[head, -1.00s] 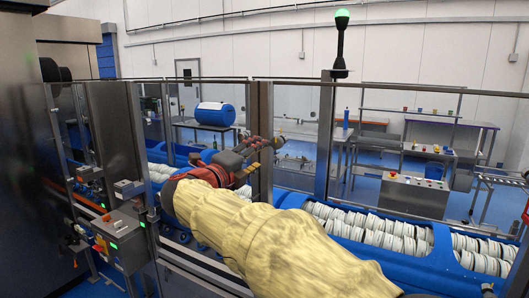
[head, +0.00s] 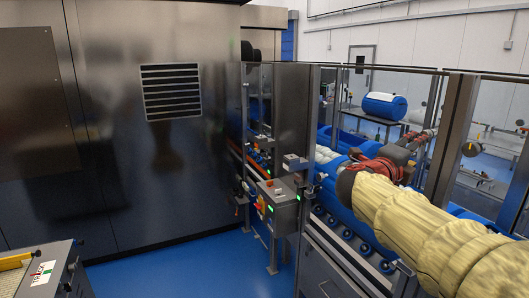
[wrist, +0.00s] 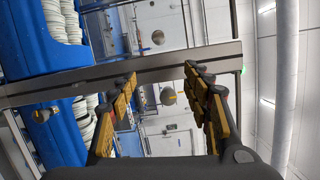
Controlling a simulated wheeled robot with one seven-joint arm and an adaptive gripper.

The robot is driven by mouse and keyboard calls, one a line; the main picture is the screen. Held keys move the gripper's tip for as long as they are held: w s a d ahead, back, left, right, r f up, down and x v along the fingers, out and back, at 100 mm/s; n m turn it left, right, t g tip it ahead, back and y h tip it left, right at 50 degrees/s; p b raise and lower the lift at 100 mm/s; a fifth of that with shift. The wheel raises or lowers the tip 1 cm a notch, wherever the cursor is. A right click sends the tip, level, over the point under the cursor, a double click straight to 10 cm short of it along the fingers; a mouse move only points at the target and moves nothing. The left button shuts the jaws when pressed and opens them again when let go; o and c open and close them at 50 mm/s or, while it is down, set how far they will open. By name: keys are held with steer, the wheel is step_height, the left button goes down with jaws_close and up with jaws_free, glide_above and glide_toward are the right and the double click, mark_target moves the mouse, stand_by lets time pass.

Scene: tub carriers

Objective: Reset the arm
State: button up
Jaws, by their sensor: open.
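My arm in its pale yellow sleeve comes in from the right in the head view. My gripper (head: 424,142) is at its far end, past a dark red wrist part, close to a metal frame post. In the wrist view my gripper (wrist: 162,76) has its two yellow-padded fingers wide apart. Nothing is between them. A metal frame bar (wrist: 170,63) crosses the view beyond the fingers. The blue tub carriers (head: 330,190) run beside and partly behind the arm. In the wrist view, a blue carrier (wrist: 30,45) holds stacked white pieces.
A large dark metal cabinet (head: 150,150) fills the left. A control box with green lights (head: 280,205) stands beside the carrier line. A console (head: 45,270) is at the lower left. Blue floor (head: 180,270) lies open between them. Clear panels in metal frames stand around the arm.

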steer(key=w+a+f+n+t+y, duration=0.3)
steer(key=a+n+y, duration=0.2)
steer(key=a+n, duration=0.1)
steer(key=w+a+f+n+t+y, duration=0.2)
steer(key=w+a+f+n+y, duration=0.15)
steer(key=a+n, duration=0.3)
steer(key=s+a+f+n+g+y, duration=0.3)
steer(key=s+a+f+n+y, duration=0.4)
steer(key=a+f+n, duration=0.3)
steer(key=s+a+f+n+g+y, duration=0.1)
steer(key=s+a+f+n+g, duration=0.15)
steer(key=s+f, duration=0.35)
steer(key=s+a+f+n+g+y, duration=0.1)
steer(key=s+a+f+n+g, duration=0.15)
steer(key=s, duration=0.55)
steer(key=s+d+f+n+g+h, duration=0.1)
steer(key=s+d+f, duration=0.1)
steer(key=s, duration=0.6)
steer(key=s+d+f+n+g+h, duration=0.1)
steer(key=s+d+f+h, duration=0.1)
steer(key=s, duration=0.6)
steer(key=shift+s+d+f, duration=0.4)
steer(key=shift+d+f, duration=0.25)
steer(key=shift+d, duration=0.4)
steer(key=shift+n, duration=0.25)
steer(key=shift+c, duration=0.8)
